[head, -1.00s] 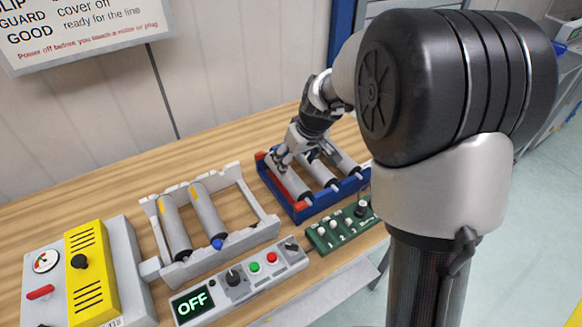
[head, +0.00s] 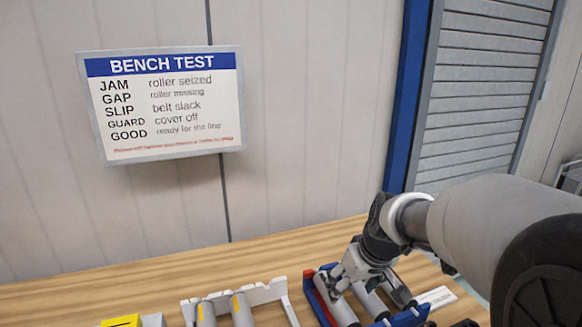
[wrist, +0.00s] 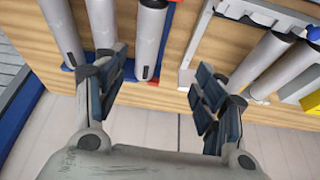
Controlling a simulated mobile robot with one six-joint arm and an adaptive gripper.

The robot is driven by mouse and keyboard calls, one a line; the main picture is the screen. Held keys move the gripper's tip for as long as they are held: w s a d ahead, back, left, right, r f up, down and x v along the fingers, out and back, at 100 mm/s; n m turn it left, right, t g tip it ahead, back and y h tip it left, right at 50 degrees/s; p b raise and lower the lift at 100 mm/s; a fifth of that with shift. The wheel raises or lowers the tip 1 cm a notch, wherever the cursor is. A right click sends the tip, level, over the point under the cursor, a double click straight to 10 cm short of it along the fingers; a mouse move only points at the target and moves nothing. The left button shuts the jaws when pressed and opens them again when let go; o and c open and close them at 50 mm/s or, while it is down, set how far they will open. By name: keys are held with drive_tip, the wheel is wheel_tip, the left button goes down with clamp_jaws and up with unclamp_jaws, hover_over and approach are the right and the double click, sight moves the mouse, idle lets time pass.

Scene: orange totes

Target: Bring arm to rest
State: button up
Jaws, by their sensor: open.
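My gripper (head: 338,284) is over the left part of the blue and red tray (head: 313,290) on the bench. Grey rollers (head: 338,306) lie in the tray. In the wrist view my gripper (wrist: 160,86) has its fingers spread wide, with nothing between the fingertips. A grey roller (wrist: 151,30) of the tray shows beyond the left finger there. Whether a finger touches a roller I cannot tell.
A white frame (head: 262,291) with two grey rollers stands left of the tray. A yellow block (head: 121,321) is at the bottom edge. A bench test sign (head: 165,104) hangs on the wall. The wooden bench top (head: 90,292) is clear behind.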

drive_tip(key=s+r+m, duration=0.1)
drive_tip(key=s+r, duration=0.1)
drive_tip(key=s, duration=1.1)
drive_tip(key=s+r+m+h, duration=0.1)
drive_tip(key=s+r+m, duration=0.1)
drive_tip(key=s, duration=1.1)
drive_tip(key=shift+s+a+r, duration=0.25)
drive_tip(key=shift+a, duration=0.05)
